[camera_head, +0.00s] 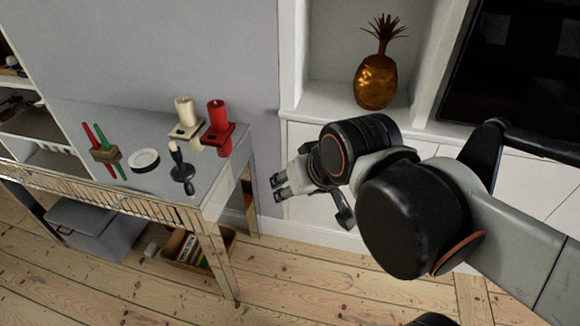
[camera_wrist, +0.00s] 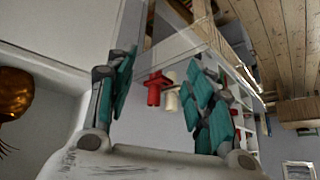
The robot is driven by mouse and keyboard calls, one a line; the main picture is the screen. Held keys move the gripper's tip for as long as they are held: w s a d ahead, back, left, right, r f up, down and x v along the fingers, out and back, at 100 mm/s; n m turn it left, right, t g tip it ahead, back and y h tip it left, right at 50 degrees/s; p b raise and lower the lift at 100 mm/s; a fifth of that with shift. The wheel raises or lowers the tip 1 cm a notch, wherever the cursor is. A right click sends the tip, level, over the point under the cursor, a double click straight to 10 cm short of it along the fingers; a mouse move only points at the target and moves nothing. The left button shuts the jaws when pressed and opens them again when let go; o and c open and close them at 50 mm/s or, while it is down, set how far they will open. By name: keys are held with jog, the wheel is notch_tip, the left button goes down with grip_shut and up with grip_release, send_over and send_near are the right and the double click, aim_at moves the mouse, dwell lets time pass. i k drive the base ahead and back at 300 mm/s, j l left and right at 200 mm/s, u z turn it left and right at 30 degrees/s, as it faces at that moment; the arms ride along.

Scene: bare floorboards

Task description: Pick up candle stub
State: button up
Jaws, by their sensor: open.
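Several candles stand on the mirrored console table (camera_head: 75,120); I cannot tell for sure which is the candle stub. A thick cream candle (camera_head: 183,110) and a thick red candle (camera_head: 217,115) stand in square holders near the table's right end. A small pale piece, perhaps a stub, tops a dark candlestick (camera_head: 182,172) in front of them. My gripper (camera_head: 277,187) is open and empty, right of the table and apart from everything on it. In the wrist view, the red candle (camera_wrist: 155,88) and the cream candle (camera_wrist: 171,97) show between my open fingers (camera_wrist: 163,65).
A white round dish (camera_head: 145,160) and a wooden holder with red and green tapers (camera_head: 104,154) are farther left on the table. A grey bin (camera_head: 90,225) and a box of books (camera_head: 195,250) are underneath. A golden pineapple (camera_head: 376,82) stands on the white shelf.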

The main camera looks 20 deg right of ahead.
aim_at(172, 144)
jog(key=i+j+u, duration=0.15)
jog(key=j+u, duration=0.2)
jog(key=i+j+u, duration=0.15)
jog(key=j+u, duration=0.15)
jog(key=j, duration=0.15)
jog(key=i+j+u, duration=0.35)
jog(key=k, duration=0.1)
